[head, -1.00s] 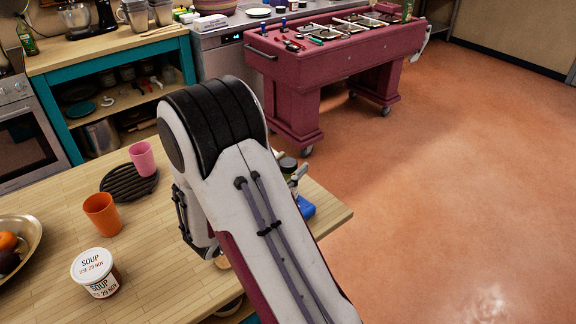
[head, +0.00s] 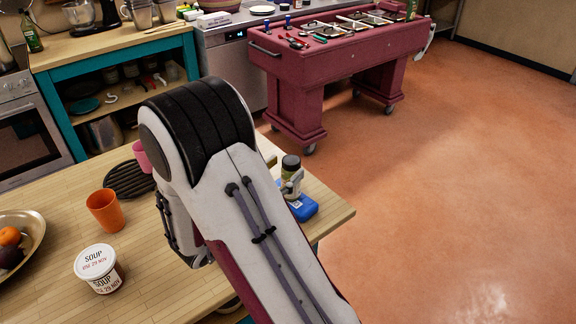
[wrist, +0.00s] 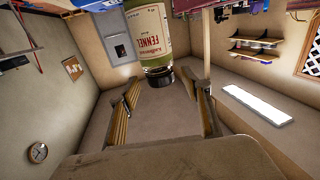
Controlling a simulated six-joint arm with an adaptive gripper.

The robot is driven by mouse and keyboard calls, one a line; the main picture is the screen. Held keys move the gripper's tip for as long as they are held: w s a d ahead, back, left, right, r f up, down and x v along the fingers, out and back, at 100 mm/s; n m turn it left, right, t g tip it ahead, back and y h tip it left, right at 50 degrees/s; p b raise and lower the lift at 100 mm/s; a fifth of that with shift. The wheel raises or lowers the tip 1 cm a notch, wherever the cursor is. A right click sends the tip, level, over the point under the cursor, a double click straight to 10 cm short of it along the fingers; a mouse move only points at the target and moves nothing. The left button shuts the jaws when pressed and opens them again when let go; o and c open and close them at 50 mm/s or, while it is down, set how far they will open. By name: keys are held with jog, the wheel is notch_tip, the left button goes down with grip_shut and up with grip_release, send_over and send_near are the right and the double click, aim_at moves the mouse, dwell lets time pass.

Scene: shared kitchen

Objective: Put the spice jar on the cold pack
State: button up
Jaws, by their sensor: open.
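The spice jar (head: 290,166) has a dark lid and shows near the table's right corner in the head view. In the wrist view the jar (wrist: 157,35), labelled FENNEL, appears upside down at the top centre. My gripper (wrist: 168,92) is open, with the jar's lid between and just beyond its fingertips. The blue cold pack (head: 303,208) lies at the table's right edge, below the jar in the picture. My arm and finger hide where the jar's base rests.
The wooden table (head: 165,245) holds an orange cup (head: 105,210), a soup tub (head: 99,268), a fruit bowl (head: 35,235), a black trivet (head: 128,180) and a partly hidden pink cup (head: 142,156). A maroon cart (head: 310,70) stands beyond. Floor is clear to the right.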

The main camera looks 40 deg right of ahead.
jog(key=v, duration=0.8)
jog(key=shift+a, duration=0.15)
dwell(0.6)
